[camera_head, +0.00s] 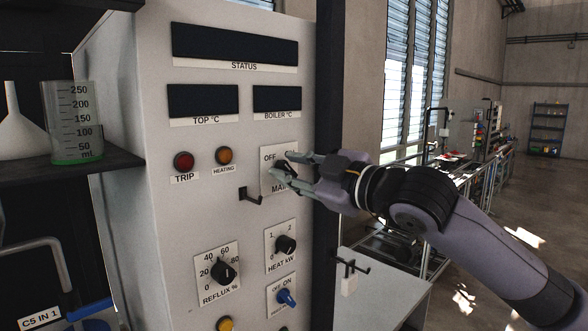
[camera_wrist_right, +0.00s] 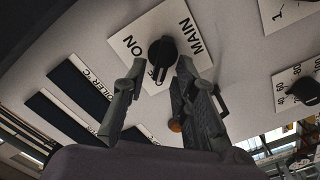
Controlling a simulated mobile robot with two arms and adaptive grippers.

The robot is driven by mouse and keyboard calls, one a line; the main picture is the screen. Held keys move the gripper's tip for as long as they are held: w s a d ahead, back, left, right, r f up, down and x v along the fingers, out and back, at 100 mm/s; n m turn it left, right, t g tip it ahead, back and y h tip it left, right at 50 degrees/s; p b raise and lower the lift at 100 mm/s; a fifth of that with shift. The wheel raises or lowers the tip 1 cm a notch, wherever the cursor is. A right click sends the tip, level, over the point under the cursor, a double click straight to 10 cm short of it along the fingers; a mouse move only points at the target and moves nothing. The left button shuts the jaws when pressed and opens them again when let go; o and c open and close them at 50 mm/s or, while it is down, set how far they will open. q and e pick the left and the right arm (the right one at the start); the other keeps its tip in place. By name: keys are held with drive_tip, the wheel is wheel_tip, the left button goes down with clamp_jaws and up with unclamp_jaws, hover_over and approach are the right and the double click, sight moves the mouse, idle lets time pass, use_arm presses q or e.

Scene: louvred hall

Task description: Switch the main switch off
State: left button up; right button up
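The main switch plate (camera_head: 268,181), marked OFF, ON and MAIN, is on the front of the grey control cabinet. My right gripper (camera_head: 284,168) is in front of it and hides much of the plate and the knob in the head view. In the right wrist view the black main switch knob (camera_wrist_right: 163,51) sits on the white plate, with ON to its left and MAIN to its right. The right gripper's fingers (camera_wrist_right: 162,68) are apart, one on each side of the knob's lower part; contact is not clear. The OFF label is partly hidden there. My left gripper is not in view.
Below are a HEAT kW knob (camera_head: 286,244), a REFLUX knob (camera_head: 223,272) and a blue switch (camera_head: 287,297). A dark post (camera_head: 327,120) stands right of the panel. A beaker (camera_head: 75,125) stands at left.

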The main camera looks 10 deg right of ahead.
drive_tip(key=shift+o, duration=0.2)
drive_tip(key=v, duration=1.2)
